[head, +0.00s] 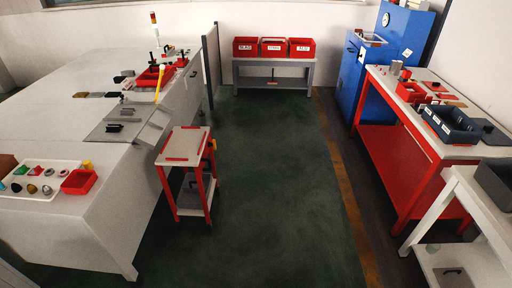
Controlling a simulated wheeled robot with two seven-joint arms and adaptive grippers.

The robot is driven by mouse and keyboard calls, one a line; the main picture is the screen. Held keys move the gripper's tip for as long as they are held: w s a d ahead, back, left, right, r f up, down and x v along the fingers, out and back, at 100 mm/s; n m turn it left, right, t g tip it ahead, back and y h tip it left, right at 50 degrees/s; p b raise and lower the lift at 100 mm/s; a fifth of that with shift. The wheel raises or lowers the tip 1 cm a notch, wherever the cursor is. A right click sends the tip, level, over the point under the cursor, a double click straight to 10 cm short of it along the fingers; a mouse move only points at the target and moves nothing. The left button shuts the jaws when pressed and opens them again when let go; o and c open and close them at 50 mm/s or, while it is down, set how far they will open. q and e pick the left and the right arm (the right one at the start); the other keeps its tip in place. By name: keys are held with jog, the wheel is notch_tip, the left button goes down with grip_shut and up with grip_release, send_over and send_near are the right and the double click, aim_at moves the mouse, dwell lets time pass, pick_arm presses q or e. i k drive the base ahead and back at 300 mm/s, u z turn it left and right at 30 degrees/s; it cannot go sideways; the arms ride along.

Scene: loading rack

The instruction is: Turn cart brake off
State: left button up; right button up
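A small cart (184,146) with a red frame and a light top stands on the floor beside the long white table, left of centre in the head view. Neither of my grippers shows in this view.
Dark green floor (280,190) is clear right of the cart. The white table (60,120) runs along the left. A rack with red bins (273,47) stands at the back. A blue cabinet (372,62) and a red workbench (400,150) stand at the right.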

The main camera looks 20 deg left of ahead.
aim_at(210, 145)
jog(key=z, duration=0.2)
jog(key=i, duration=1.1)
jog(key=u, duration=0.4)
jog(key=i, duration=1.45)
jog(key=u, duration=0.7)
